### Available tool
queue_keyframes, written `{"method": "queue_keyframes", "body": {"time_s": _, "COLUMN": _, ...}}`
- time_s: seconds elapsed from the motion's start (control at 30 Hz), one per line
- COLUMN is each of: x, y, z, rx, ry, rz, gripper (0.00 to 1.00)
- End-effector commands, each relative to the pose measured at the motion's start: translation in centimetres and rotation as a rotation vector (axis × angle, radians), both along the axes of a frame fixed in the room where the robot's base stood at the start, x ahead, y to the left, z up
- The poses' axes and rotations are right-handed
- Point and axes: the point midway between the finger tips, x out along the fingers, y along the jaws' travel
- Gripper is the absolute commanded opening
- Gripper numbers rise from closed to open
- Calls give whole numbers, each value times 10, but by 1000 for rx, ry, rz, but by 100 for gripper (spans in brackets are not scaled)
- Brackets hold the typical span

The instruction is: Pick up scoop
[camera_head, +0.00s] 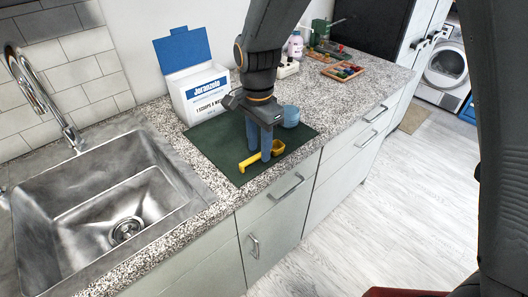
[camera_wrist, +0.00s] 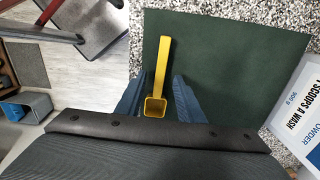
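The yellow scoop (camera_head: 262,156) lies on the dark green mat (camera_head: 217,140) on the counter. In the wrist view the scoop (camera_wrist: 161,75) has its square cup close to me and its handle pointing away. My gripper (camera_head: 259,151) is over the mat at the scoop, pointing down. In the wrist view my gripper (camera_wrist: 157,95) is open, with one blue finger on each side of the scoop and a gap showing beside it. Whether the fingertips touch the scoop's level is hard to tell.
A blue cup (camera_head: 289,116) stands just right of my gripper. An open white and blue powder box (camera_head: 197,90) stands behind the mat. The steel sink (camera_head: 85,215) is at left. Trays of small items (camera_head: 342,71) lie further along the counter.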

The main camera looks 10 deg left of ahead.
Motion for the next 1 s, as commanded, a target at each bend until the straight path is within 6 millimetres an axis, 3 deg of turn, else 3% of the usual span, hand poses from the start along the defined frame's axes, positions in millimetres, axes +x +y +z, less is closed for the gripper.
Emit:
{"method": "queue_keyframes", "body": {"time_s": 0.13, "x": 0, "y": -1, "z": -13, "rx": -1, "ry": 1, "rz": -1, "gripper": 34}}
{"method": "queue_keyframes", "body": {"time_s": 0.4, "x": 0, "y": -1, "z": -15, "rx": 0, "ry": 0, "rz": 0, "gripper": 34}}
{"method": "queue_keyframes", "body": {"time_s": 0.6, "x": 0, "y": -1, "z": -15, "rx": 0, "ry": 0, "rz": 0, "gripper": 1}}
{"method": "queue_keyframes", "body": {"time_s": 1.0, "x": 1, "y": 0, "z": -8, "rx": 1, "ry": -3, "rz": 0, "gripper": 0}}
